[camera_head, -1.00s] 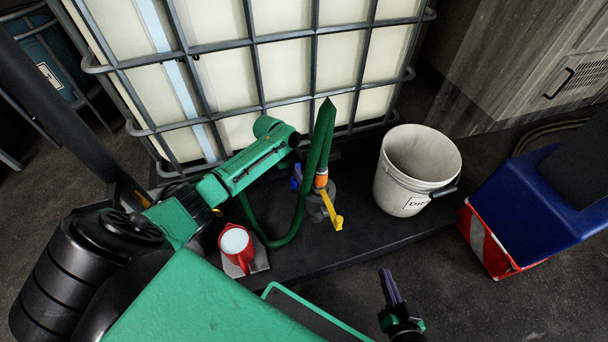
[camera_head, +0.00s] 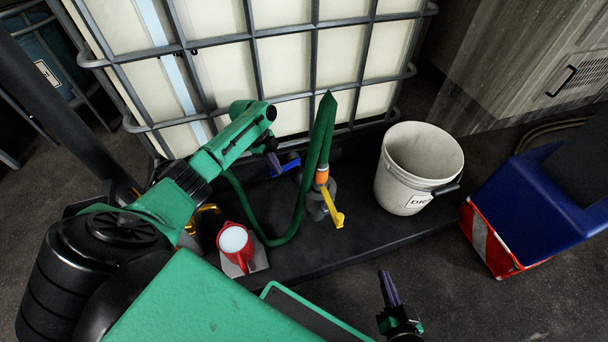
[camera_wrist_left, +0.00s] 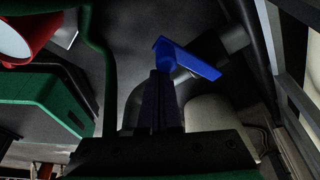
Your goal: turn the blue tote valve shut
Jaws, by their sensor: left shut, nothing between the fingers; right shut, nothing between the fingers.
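The blue tote valve handle (camera_head: 286,167) is at the foot of the caged tote, left of the green hose's upright loop. In the left wrist view the blue handle (camera_wrist_left: 192,60) lies slantwise across a grey pipe, just beyond the fingertips. My left gripper (camera_head: 275,166) reaches in from the left, close beside the handle. Its dark fingers (camera_wrist_left: 159,80) are shut with nothing between them, and their tips overlap the handle's near end; I cannot tell whether they touch. My right gripper (camera_head: 386,278) is shut and empty at the bottom, well away from the valve.
A green hose (camera_head: 299,208) loops near a yellow-handled valve (camera_head: 334,210) with an orange fitting (camera_head: 321,177). A red jug (camera_head: 235,245) stands left on the black platform (camera_head: 300,262).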

